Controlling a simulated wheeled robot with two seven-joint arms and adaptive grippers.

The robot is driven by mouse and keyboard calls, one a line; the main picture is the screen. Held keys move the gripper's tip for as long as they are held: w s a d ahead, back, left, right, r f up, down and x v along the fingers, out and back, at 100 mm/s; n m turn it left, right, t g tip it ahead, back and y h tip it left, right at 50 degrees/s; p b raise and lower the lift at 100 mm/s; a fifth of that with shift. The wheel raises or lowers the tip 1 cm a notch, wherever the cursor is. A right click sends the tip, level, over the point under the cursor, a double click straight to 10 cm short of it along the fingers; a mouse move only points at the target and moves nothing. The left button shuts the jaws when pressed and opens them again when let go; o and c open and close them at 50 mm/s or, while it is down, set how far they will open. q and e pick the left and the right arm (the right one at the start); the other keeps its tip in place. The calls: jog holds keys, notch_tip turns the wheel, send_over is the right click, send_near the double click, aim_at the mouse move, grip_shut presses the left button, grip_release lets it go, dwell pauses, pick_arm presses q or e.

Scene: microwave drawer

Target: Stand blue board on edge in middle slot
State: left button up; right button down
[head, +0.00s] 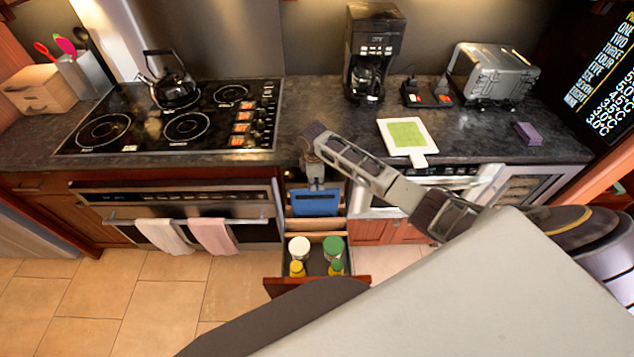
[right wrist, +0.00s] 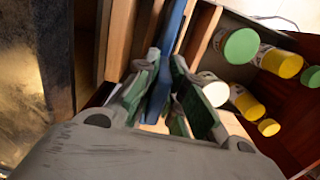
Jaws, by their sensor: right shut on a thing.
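The blue board (head: 315,203) is upright on edge at the open drawer (head: 318,270), across its back part. My right gripper (head: 316,184) points down over it and is shut on its top edge. In the right wrist view, the blue board (right wrist: 172,38) runs between the green finger pads of the gripper (right wrist: 166,85). Wooden dividers (right wrist: 203,35) stand on both sides of the board there. The board's lower edge is hidden, so I cannot tell whether it rests on the drawer floor. My left gripper is not in view.
Jars with white (head: 299,247) and green (head: 333,246) lids and small yellow bottles (head: 297,268) fill the drawer's front. An oven with towels (head: 213,236) is at left. The dark counter (head: 300,120) holds a white-and-green board (head: 406,136) above the drawer's right.

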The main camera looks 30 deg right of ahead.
jog(key=shift+f, duration=0.25)
dwell(0.3)
jog(key=shift+f+b, duration=0.4)
jog(key=shift+f, duration=0.55)
jog(key=c, duration=0.9)
grip_release()
jog(key=shift+o, duration=0.2)
jog(key=shift+r+p, duration=1)
jog(key=shift+r, duration=2.5)
